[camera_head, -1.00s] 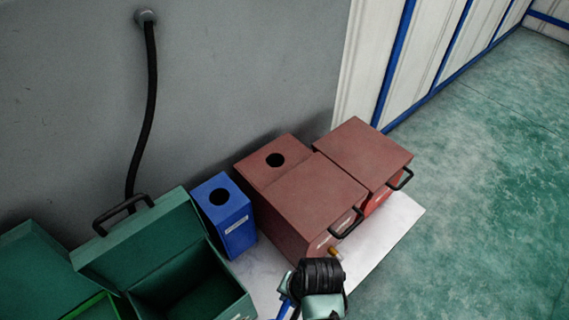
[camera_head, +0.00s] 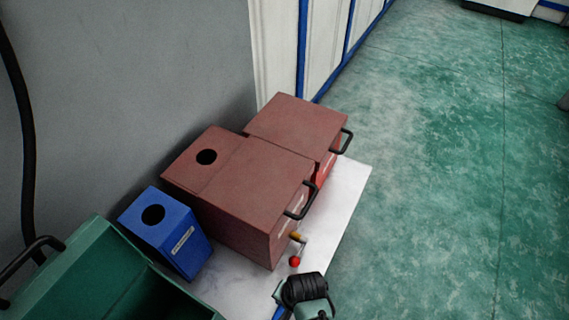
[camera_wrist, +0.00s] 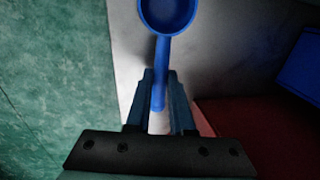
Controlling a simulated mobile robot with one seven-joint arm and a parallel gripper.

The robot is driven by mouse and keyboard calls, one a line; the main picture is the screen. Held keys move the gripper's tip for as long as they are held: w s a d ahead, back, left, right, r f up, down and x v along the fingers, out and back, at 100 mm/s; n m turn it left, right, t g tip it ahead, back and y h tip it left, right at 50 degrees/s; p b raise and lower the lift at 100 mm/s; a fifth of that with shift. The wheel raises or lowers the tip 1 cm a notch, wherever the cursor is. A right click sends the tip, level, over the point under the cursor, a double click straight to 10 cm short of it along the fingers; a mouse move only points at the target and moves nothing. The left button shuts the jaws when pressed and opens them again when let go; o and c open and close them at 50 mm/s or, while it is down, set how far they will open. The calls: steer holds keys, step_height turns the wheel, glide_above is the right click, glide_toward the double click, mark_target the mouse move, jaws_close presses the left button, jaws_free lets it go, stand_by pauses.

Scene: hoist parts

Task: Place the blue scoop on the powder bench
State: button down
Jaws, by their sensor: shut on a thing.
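The blue scoop (camera_wrist: 168,16) shows in the wrist view, its round bowl at the top edge and its handle running down between my fingers. My gripper (camera_wrist: 160,88) is shut on the scoop's handle. In the head view my gripper (camera_head: 279,305) is at the bottom edge, with a bit of blue beside it; the rest of the scoop is out of that view. A white bench top (camera_head: 345,190) lies under the boxes and near my gripper. Whether this is the powder bench I cannot tell. The scoop's height over the surface is unclear.
Two brown-red boxes (camera_head: 240,185) with black handles stand on the white top. A blue box with a round hole (camera_head: 170,230) and an open green box (camera_head: 95,265) stand left. A small red knob (camera_head: 294,262) is near my gripper. Green floor (camera_head: 440,200) is clear at right.

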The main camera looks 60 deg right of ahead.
steer(key=shift+f, duration=0.45)
steer(key=shift+f, duration=0.1)
steer(key=c, duration=0.8)
jaws_free()
steer(key=r+p, duration=0.1)
steer(key=r, duration=0.3)
steer(key=s+r+p, duration=0.1)
steer(key=r, duration=0.3)
steer(key=s+r+p, duration=0.1)
steer(key=r, duration=0.3)
steer(key=shift+s, duration=0.1)
